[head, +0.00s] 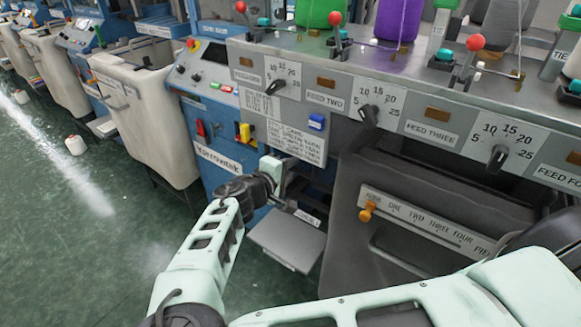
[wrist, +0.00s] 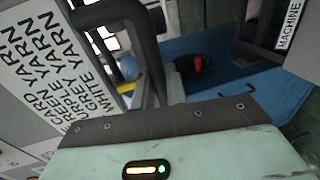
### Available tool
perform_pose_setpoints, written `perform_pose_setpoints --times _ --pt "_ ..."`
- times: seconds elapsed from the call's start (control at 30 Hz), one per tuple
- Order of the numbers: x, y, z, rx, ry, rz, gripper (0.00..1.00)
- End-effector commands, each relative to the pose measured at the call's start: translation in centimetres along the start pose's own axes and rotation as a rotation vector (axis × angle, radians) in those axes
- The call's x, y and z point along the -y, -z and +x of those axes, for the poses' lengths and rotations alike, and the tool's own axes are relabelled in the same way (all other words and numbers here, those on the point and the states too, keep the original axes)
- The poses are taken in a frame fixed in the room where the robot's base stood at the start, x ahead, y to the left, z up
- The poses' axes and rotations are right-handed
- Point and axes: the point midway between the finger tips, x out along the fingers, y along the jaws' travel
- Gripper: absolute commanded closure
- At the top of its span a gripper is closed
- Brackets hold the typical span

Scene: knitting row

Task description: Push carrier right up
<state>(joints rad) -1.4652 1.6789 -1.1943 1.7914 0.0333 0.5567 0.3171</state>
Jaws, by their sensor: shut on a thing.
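No part is plainly marked as the carrier. An orange knob (head: 367,210) stands at the left end of a pale scale plate (head: 425,225) reading ONE, TWO, THREE, FOUR, on the dark machine front. My gripper (head: 286,200) is left of that knob and apart from it, low in front of the machine, below the lettered card. Its dark fingers also show in the wrist view (wrist: 148,75). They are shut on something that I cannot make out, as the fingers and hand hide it.
The lettered yarn card (head: 286,125) hangs above my gripper. A grey shelf (head: 290,240) juts out just below it. Feed dials (head: 370,112) line the panel above. A cream bin (head: 150,110) stands at the left. The green floor (head: 70,240) is mostly clear there.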

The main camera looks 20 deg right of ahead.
Motion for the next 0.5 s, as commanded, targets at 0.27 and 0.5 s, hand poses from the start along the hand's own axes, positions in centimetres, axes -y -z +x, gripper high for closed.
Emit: perform_pose_setpoints --times 0.27,0.5 --pt "-5.0 0.1 -1.0 0.001 -0.009 0.005 1.00" --pt "-9.6 0.1 -1.9 0.002 -0.009 0.005 1.00"
